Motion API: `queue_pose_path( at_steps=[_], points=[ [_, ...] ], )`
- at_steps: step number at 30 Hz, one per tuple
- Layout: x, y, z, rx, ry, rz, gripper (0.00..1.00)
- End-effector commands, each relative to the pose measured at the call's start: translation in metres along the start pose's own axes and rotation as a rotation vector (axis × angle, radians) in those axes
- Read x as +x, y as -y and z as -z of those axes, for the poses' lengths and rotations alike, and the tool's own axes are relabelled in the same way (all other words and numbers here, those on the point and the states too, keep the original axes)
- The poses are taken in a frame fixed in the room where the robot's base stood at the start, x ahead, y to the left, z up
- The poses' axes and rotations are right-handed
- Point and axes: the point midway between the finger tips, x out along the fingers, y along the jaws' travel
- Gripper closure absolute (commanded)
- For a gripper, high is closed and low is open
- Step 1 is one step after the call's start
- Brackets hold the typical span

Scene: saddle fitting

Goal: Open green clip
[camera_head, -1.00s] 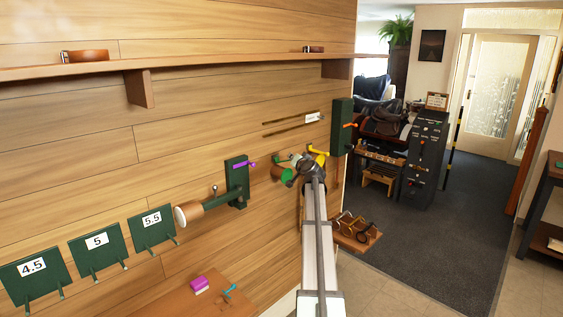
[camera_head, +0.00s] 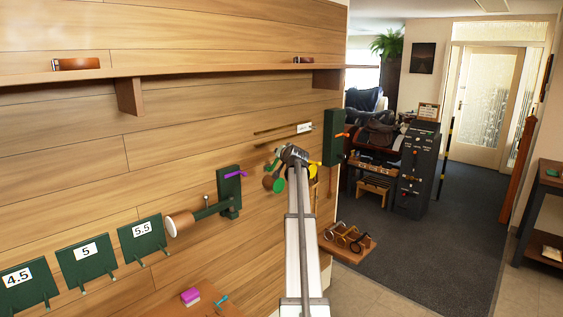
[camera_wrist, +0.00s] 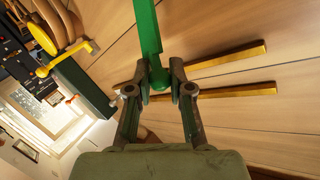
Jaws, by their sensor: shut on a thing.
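The green clip's flat bright green lever (camera_wrist: 148,35) runs down from the top of the wrist view to a rounded end between my fingertips. My gripper (camera_wrist: 159,88) is shut on that end, with one finger on each side. In the head view my gripper (camera_head: 293,156) is by the wall, and a small part of the green lever (camera_head: 273,163) shows to its left. A roller with a brown face and green side (camera_head: 280,185) sits just below, partly hidden by my arm. The lever's hinge is not clear.
A yellow lever (camera_head: 313,170) and a dark green block with an orange lever (camera_head: 333,137) are close to the right. A post with a purple lever (camera_head: 229,190) is to the left. A wooden shelf (camera_head: 215,73) runs above.

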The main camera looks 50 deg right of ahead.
Motion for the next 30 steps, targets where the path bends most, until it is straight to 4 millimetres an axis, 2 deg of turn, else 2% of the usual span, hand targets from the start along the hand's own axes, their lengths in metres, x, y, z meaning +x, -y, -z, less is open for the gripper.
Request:
queue_pose_path(
  at_steps=[6,20,21,23,30],
  points=[
    [0.0048,0.0076,0.0023,0.0,0.0,0.003,1.0],
    [0.0052,0.0095,0.002,0.0,0.002,0.003,1.0],
    [0.0052,0.0095,0.0018,0.0,0.003,0.003,0.77],
    [0.0052,0.0095,0.0017,0.0,0.003,0.003,0.56],
    [0.0049,0.0078,0.002,0.0,0.003,0.001,0.54]
  ],
)
